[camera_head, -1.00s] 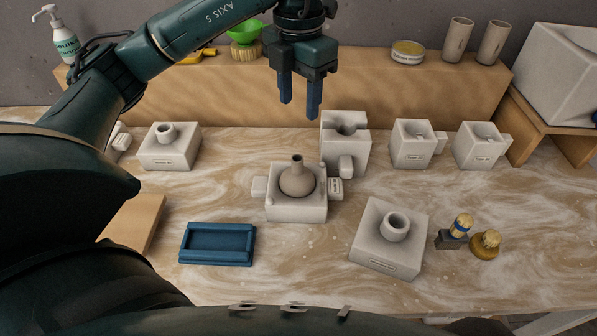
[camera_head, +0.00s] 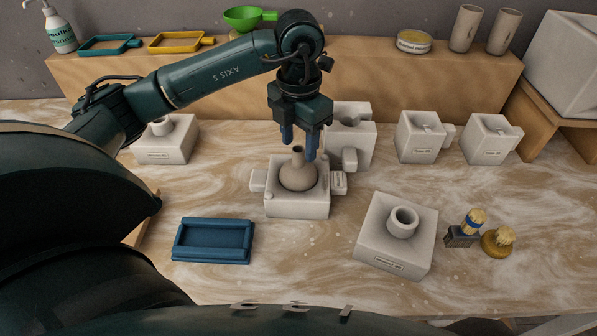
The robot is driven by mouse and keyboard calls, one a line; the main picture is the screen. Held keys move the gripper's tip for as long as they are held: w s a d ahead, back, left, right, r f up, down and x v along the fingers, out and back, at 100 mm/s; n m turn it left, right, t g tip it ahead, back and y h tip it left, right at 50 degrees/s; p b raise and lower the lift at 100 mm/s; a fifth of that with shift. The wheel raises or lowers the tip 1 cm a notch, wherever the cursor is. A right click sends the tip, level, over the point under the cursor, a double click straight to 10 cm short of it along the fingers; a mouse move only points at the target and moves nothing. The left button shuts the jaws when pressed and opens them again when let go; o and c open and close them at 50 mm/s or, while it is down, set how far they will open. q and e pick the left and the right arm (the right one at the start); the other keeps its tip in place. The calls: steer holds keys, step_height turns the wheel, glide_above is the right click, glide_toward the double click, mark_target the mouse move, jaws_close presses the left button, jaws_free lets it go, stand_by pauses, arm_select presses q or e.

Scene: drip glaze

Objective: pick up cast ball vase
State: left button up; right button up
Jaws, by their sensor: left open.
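The cast ball vase (camera_head: 297,175) is grey-brown with a round body and a narrow neck. It sits upright in the recess of an open white plaster mould (camera_head: 297,205) in the middle of the table. My left gripper (camera_head: 298,150) points down with its blue fingers apart at the vase's neck. One finger shows left of the neck and the other right of it. I cannot tell whether the fingers touch the neck. My right gripper is not in view.
A mould half (camera_head: 352,135) stands close behind on the right. A blue tray (camera_head: 213,261) lies front left, and a mould with a collar (camera_head: 395,250) sits front right. A wooden shelf (camera_head: 400,90) runs along the back.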

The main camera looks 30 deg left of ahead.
mark_target(298, 149)
arm_select(q)
steer(key=shift+f, duration=1.5)
steer(key=shift+c, duration=0.2)
jaws_close()
